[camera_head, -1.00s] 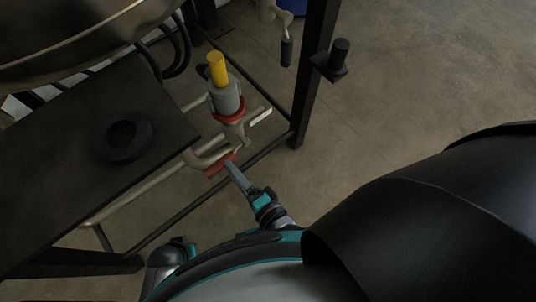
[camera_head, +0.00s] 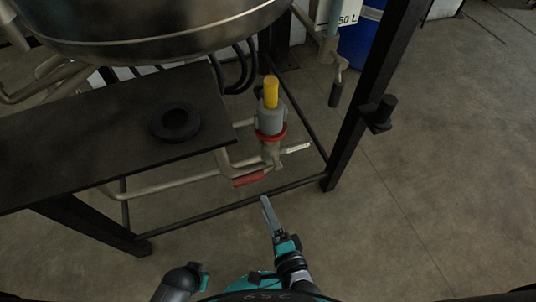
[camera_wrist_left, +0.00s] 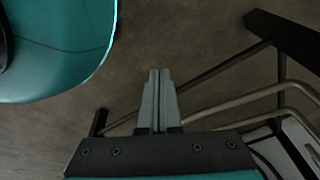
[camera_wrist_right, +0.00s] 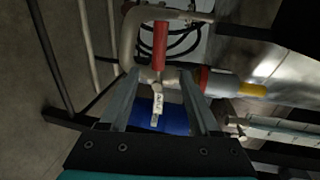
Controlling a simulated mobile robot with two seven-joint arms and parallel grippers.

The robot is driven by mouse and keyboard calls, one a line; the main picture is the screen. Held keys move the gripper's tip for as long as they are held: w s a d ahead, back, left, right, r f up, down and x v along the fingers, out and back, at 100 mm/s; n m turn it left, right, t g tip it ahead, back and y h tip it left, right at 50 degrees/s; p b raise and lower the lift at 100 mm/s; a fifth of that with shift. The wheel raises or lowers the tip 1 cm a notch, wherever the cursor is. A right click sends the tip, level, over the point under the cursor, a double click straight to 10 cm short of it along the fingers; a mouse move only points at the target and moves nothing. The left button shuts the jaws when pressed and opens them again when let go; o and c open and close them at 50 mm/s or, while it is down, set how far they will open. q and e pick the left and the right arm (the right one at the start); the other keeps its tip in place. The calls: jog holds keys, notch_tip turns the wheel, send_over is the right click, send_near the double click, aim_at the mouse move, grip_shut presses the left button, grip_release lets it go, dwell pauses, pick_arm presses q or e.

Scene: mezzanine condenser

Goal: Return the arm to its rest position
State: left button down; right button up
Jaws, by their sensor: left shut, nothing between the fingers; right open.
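My right gripper (camera_head: 265,200) is open and empty. In the head view its fingers point up towards a red valve handle (camera_head: 250,179), with a small gap between them. In the right wrist view the red handle (camera_wrist_right: 160,45) shows beyond and between the spread fingertips (camera_wrist_right: 158,76). My left gripper (camera_wrist_left: 160,72) is shut with nothing between its fingers, over bare floor in the left wrist view. In the head view part of my left arm (camera_head: 178,284) shows at the bottom edge; its fingers cannot be made out there.
A dark metal frame with a black shelf (camera_head: 80,165) stands ahead and left, carrying a black ring (camera_head: 175,122). A grey valve body with a yellow top (camera_head: 271,92) rises above the handle. A steel vessel (camera_head: 150,25) hangs above. A blue drum (camera_head: 362,40) stands behind. Floor at right is clear.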

jog(key=s+d+f+n+g+h+p, duration=0.1)
jog(key=s+d+f+n+g, duration=0.2)
jog(key=d+f+n, duration=0.3)
jog(key=s+d+f+n+g+h+p, duration=0.1)
jog(key=s+d+f+n+g, duration=0.25)
jog(key=f, duration=0.35)
pick_arm(q)
jog(key=s+a+f+p, duration=0.1)
jog(key=s+a+p, duration=0.1)
jog(key=s+a, duration=0.2)
jog(key=s, duration=0.2)
jog(key=shift+s+f, duration=0.3)
jog(key=shift+s, duration=0.1)
pick_arm(e)
jog(key=s+d+f+n+g+h, duration=0.2)
jog(key=s+d+f+n+g, duration=0.1)
jog(key=s+d, duration=0.3)
jog(key=s+d+f+n+g+h, duration=0.2)
jog(key=s+d+f+n+g, duration=0.1)
jog(key=s+d, duration=0.3)
jog(key=shift+s+d+f+n, duration=0.3)
jog(key=shift+d+f+n, duration=0.25)
jog(key=shift+d, duration=0.25)
pick_arm(q)
jog(key=shift+a, duration=0.1)
